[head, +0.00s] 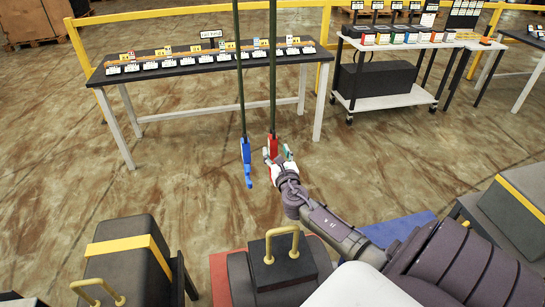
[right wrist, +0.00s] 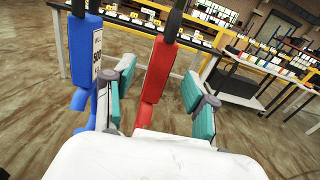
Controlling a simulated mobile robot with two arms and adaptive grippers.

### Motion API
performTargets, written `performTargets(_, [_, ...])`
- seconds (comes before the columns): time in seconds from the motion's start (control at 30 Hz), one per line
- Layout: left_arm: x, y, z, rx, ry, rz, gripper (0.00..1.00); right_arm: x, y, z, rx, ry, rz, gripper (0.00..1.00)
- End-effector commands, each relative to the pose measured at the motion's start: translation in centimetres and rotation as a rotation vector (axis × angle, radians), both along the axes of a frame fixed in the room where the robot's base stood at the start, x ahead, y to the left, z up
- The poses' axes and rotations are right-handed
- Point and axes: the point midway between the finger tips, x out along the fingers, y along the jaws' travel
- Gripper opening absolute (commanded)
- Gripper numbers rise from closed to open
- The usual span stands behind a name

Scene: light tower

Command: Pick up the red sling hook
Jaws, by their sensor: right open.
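The red sling hook (head: 272,144) hangs from a dark green sling near the middle of the head view. My right gripper (head: 278,155) is open at the hook, with its fingers up. In the right wrist view the red sling hook (right wrist: 158,70) stands between the two teal-padded fingers, with a visible gap on the right side. Its lower end is partly hidden behind the white gripper body. A blue sling hook (head: 246,152) hangs just left of it; it also shows in the right wrist view (right wrist: 84,48), close outside the left finger. My left gripper is not in view.
A black table (head: 190,67) with labelled cards stands behind the slings. A white cart (head: 395,98) with colored boxes is at the back right. Dark blocks with yellow bands and handles, such as one at left (head: 130,262), stand in front. The floor around the hooks is clear.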

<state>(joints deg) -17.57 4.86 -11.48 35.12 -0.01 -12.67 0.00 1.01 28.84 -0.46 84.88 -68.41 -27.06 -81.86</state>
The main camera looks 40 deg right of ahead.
Motion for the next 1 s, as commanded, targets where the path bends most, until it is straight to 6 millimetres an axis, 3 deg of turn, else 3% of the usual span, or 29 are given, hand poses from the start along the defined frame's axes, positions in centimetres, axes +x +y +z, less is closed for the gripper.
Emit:
performTargets(0.17, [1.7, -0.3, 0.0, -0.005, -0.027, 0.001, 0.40, 1.7, -0.9, 0.1, 0.001, -0.002, -0.001, 0.56])
performTargets(0.37, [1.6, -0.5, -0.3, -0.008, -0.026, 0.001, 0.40, 4.1, -2.2, 0.0, 0.001, -0.002, 0.000, 0.56])
performTargets(0.67, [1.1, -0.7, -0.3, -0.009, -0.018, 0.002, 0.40, 4.5, -2.4, 0.0, 0.001, 0.000, 0.001, 0.56])
performTargets(1.0, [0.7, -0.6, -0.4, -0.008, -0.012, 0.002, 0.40, 4.4, -2.4, 0.0, 0.001, 0.000, 0.001, 0.00])
